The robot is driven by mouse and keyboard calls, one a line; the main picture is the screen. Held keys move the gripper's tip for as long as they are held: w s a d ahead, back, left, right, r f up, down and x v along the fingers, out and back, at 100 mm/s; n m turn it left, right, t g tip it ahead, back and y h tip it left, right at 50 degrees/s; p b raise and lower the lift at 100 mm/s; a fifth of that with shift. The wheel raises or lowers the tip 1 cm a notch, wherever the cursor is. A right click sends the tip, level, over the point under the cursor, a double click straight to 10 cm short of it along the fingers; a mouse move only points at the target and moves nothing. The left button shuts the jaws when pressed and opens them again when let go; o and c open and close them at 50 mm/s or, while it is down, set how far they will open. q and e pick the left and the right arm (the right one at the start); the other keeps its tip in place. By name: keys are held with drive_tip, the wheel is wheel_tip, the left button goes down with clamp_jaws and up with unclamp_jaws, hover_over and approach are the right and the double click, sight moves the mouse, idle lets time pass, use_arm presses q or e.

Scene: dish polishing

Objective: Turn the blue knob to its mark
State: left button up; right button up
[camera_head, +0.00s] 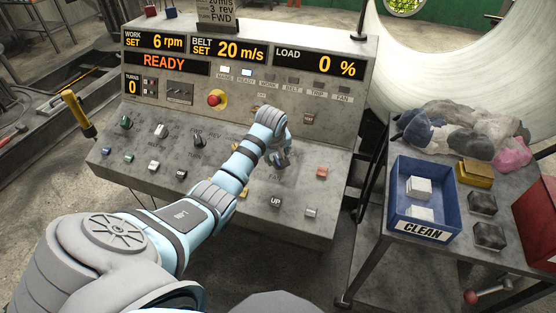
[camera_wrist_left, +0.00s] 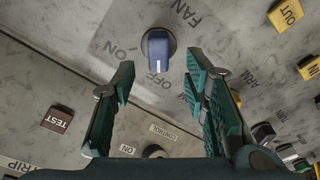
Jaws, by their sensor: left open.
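The blue knob (camera_wrist_left: 158,48) sits on the grey panel, just beyond my left fingertips in the left wrist view. A white line on it points down in that picture. In the head view my left gripper (camera_head: 279,158) is over the right part of the panel and largely hides the knob. My right gripper is not in view.
The control panel (camera_head: 235,205) carries several other knobs and buttons, including a red stop button (camera_head: 217,98) and a dark TEST button (camera_wrist_left: 57,119). Displays read READY above. At right, a cart holds a blue CLEAN bin (camera_head: 398,205), cloths (camera_head: 460,130) and blocks.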

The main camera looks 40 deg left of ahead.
use_arm(q)
drive_tip(key=b+x, duration=0.1)
drive_tip(key=x, duration=0.4)
drive_tip(key=shift+w+f, duration=0.1)
drive_tip(key=shift+c, duration=0.6)
clamp_jaws()
